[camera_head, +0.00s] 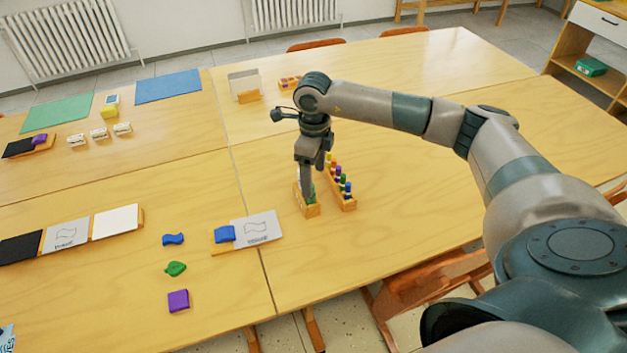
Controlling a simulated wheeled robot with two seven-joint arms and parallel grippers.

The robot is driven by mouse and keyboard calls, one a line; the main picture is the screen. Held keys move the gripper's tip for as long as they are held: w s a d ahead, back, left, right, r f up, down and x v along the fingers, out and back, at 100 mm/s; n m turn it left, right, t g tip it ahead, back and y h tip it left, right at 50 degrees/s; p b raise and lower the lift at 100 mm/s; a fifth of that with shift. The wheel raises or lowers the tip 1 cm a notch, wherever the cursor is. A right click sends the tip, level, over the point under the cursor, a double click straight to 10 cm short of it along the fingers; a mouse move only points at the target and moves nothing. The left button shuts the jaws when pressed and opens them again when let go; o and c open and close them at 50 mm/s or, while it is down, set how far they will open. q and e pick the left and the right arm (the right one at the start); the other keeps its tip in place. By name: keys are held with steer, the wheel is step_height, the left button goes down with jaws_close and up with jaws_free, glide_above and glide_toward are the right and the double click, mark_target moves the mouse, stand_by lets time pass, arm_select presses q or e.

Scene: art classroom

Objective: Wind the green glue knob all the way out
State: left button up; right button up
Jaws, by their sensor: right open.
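My right gripper (306,187) points down over a small wooden rack (312,211) on the table. A bit of green (313,196), which may be the green glue knob, shows right beside the fingers. The fingers hide most of this rack, and I cannot tell whether they touch the green part. Just to the right, a second wooden rack (347,204) holds several small bottles with coloured parts, one of them green (342,180). My left gripper is not in view.
Loose blue (173,239), green (175,268) and purple (178,300) pieces lie further left. The table right of the racks is clear. A chair (430,290) stands at the front edge.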

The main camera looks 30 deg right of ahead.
steer(key=shift+w+a+r+p, duration=0.1)
steer(key=shift+a+r+p, duration=0.2)
steer(key=shift+r+p, duration=0.4)
steer(key=shift+w+a+r+p, duration=0.1)
steer(key=shift+a+r+p, duration=0.2)
steer(key=shift+r, duration=0.55)
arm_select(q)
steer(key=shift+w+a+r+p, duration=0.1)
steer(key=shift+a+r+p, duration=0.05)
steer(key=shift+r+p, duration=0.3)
arm_select(e)
steer(key=shift+s+d+r, duration=0.1)
steer(key=shift+r, duration=0.4)
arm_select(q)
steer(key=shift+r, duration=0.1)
